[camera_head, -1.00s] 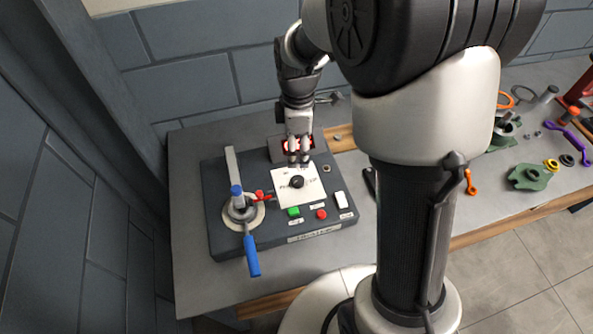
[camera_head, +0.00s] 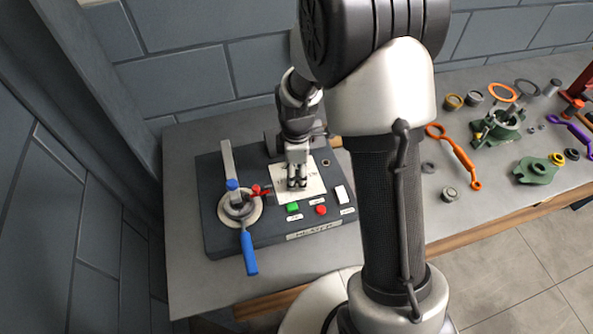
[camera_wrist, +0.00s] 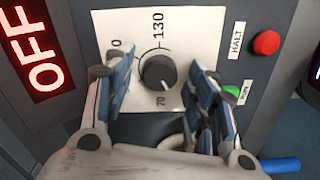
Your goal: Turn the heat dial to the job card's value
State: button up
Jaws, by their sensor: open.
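The heat dial is a black round knob (camera_wrist: 158,72) on a white scale plate (camera_wrist: 185,25) marked 130 and 70, with another number partly hidden. In the wrist view its light pointer mark points down and slightly right, near the 70. My gripper (camera_wrist: 160,88) is open, with one finger on each side of the dial; I cannot tell whether they touch it. In the head view my gripper (camera_head: 297,184) is over the white plate (camera_head: 312,182) and hides the dial. A red display (camera_wrist: 38,45) reads OFF. I see no job card that I can read.
The dark control box (camera_head: 225,222) carries a lever with a blue handle (camera_head: 249,252), a red clamp part (camera_head: 260,191), a green button (camera_head: 292,207), a red button (camera_head: 321,210) and a white switch (camera_head: 341,194). Loose parts, including an orange wrench (camera_head: 455,152), lie at right.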

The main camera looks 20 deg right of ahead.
jog(key=shift+c, duration=0.2)
jog(key=c, duration=1)
jog(key=shift+c, duration=0.2)
